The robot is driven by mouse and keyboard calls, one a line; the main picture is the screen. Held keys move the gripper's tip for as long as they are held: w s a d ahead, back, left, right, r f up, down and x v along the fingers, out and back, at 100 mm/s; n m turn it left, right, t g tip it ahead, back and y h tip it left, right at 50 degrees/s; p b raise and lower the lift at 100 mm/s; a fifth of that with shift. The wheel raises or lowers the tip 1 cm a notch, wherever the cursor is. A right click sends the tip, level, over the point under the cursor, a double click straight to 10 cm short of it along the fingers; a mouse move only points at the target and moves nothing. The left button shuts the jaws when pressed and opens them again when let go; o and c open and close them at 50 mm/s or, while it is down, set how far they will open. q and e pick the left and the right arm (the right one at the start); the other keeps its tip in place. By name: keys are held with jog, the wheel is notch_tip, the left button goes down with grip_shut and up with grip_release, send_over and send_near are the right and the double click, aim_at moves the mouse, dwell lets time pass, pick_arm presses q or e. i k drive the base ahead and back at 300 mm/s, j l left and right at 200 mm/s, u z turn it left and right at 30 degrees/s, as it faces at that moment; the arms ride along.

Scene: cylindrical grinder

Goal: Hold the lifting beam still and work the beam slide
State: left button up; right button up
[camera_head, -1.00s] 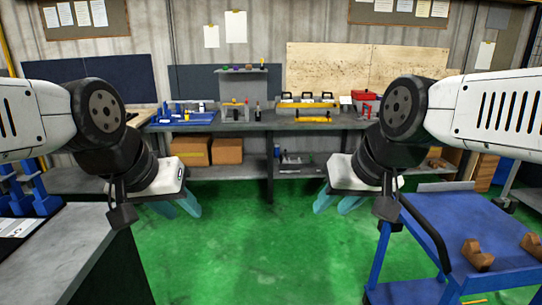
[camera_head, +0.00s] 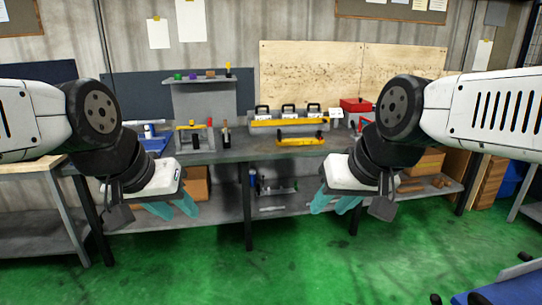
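My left gripper (camera_head: 173,212) has teal fingers spread apart, with nothing between them. It hangs in front of the bench's lower shelf, left of centre. My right gripper (camera_head: 335,207) also has its teal fingers apart and empty, in front of the bench right of centre. A short yellow bar with dark parts (camera_head: 300,141) lies near the bench's front edge; it may be the lifting beam. A longer yellow bar (camera_head: 285,122) runs along a grey block with several black handles behind it. I cannot tell which part is the beam slide. Both grippers are well short of these bars.
The grey workbench (camera_head: 240,149) spans the view. The green floor (camera_head: 270,265) ahead is clear.

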aim_at(318, 136)
jog(key=i+j+z, duration=0.25)
jog(key=i+z, duration=0.15)
jog(key=i, duration=0.2)
jog(key=i+j+z, duration=0.35)
jog(key=i+l+u, duration=0.5)
jog(key=i+l, duration=0.25)
jog(key=i, duration=0.5)
jog(key=i+l+u, duration=0.5)
jog(key=i+l, duration=0.65)
